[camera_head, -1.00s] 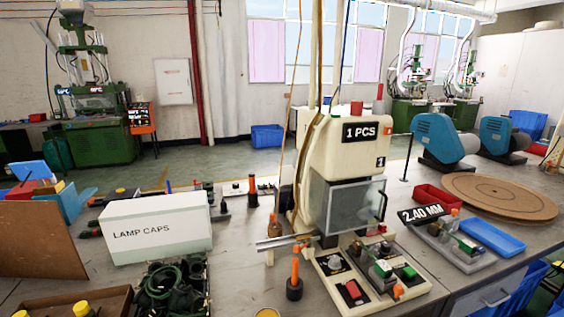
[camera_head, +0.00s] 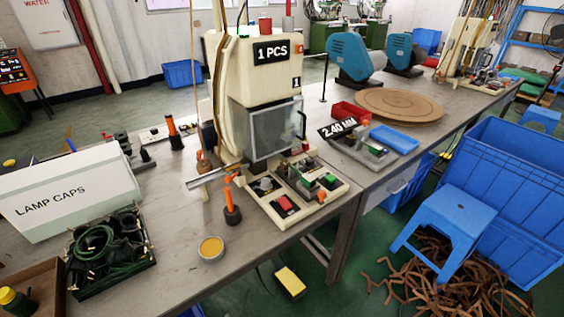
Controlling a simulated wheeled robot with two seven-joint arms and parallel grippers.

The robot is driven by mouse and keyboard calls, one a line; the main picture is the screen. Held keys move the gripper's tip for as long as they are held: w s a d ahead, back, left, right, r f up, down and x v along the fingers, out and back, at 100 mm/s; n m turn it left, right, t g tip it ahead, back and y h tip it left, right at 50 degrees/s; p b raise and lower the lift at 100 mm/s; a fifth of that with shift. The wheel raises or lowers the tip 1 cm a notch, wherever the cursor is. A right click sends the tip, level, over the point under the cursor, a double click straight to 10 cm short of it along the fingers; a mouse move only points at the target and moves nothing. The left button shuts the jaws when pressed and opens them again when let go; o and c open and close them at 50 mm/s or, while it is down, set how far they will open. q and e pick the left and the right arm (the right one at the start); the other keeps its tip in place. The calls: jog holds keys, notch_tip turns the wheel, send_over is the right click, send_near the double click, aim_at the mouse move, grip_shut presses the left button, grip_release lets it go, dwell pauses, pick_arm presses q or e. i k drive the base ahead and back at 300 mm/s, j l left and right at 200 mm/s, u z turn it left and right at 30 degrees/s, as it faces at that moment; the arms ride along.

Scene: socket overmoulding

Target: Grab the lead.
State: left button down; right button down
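Dark green leads lie coiled together in a black tray (camera_head: 148,262) at the lower left of the table; the coiled lead (camera_head: 92,246) on top shows small pale ends. I cannot single out one lead from the pile. Neither of my grippers shows in the head view, so their state and distance from the leads are not visible.
A white LAMP CAPS box (camera_head: 70,190) stands behind the tray. A round tin (camera_head: 211,249) and an orange-handled tool (camera_head: 231,205) stand between. A blue stool (camera_head: 450,225) stands right.

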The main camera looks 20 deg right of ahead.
aim_at(375, 149)
jog(key=z, duration=1.35)
jog(key=i+l+u, duration=0.15)
jog(key=i+l, duration=0.15)
jog(key=i+l+u, duration=0.15)
jog(key=l, duration=0.25)
jog(key=i+l+u, duration=0.15)
jog(key=i+l, duration=0.2)
jog(key=i+l+u, duration=0.15)
jog(key=l, duration=0.3)
jog(key=i, duration=0.05)
